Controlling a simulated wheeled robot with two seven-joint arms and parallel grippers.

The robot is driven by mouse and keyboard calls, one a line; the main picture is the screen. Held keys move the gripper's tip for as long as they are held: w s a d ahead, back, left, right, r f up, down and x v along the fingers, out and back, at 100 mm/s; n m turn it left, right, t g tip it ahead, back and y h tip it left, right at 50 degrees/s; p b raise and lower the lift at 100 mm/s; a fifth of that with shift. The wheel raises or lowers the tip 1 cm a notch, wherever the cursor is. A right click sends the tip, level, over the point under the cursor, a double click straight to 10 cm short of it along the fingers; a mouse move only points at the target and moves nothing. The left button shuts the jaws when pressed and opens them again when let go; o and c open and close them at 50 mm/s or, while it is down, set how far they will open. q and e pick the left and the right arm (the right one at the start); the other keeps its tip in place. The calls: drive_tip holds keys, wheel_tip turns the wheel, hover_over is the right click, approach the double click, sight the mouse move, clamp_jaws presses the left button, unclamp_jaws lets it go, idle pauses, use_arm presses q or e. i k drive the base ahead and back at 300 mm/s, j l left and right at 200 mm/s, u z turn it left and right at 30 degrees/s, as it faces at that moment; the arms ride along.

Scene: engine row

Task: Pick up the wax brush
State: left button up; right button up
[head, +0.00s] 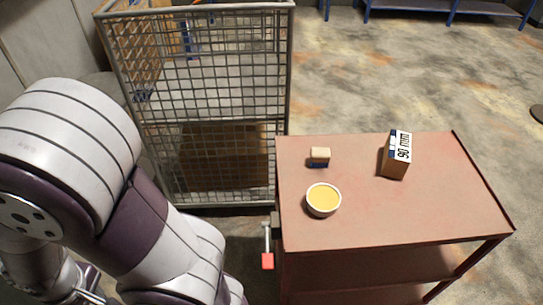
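A small block-shaped thing with a cream top and dark blue lower part (319,157) sits on the red table near its back left. It may be the wax brush, but it is too small to be sure. Nothing touches it. My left arm fills the left of the head view, well away from the table top. Part of what may be my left gripper (86,294) shows at the bottom left edge, cut off, so its opening cannot be judged. My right gripper is out of view.
The red table (440,208) also holds a white bowl of yellow stuff (323,200) and a box marked "90 mm" (396,155). A red-ended handle (267,260) hangs at its left edge. A wire mesh cage (205,100) stands behind left. The table's right side is clear.

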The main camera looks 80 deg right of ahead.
sight(320, 157)
drive_tip(key=i+l+z, duration=0.15)
drive_tip(key=i+z, duration=0.15)
drive_tip(key=z, duration=0.15)
drive_tip(key=i+z, duration=0.25)
drive_tip(key=z, duration=0.2)
drive_tip(key=i+z, duration=0.3)
drive_tip(key=z, duration=0.15)
drive_tip(key=i+j+z, duration=0.2)
drive_tip(key=z, duration=0.25)
drive_tip(key=i+l+z, duration=0.25)
drive_tip(key=z, duration=0.2)
drive_tip(key=i+l+z, duration=0.15)
drive_tip(key=i+z, duration=0.15)
drive_tip(key=z, duration=0.15)
drive_tip(key=i+z, duration=0.3)
drive_tip(key=z, duration=0.15)
drive_tip(key=i+z, duration=0.45)
drive_tip(key=i+j+z, duration=0.15)
drive_tip(key=z, duration=0.3)
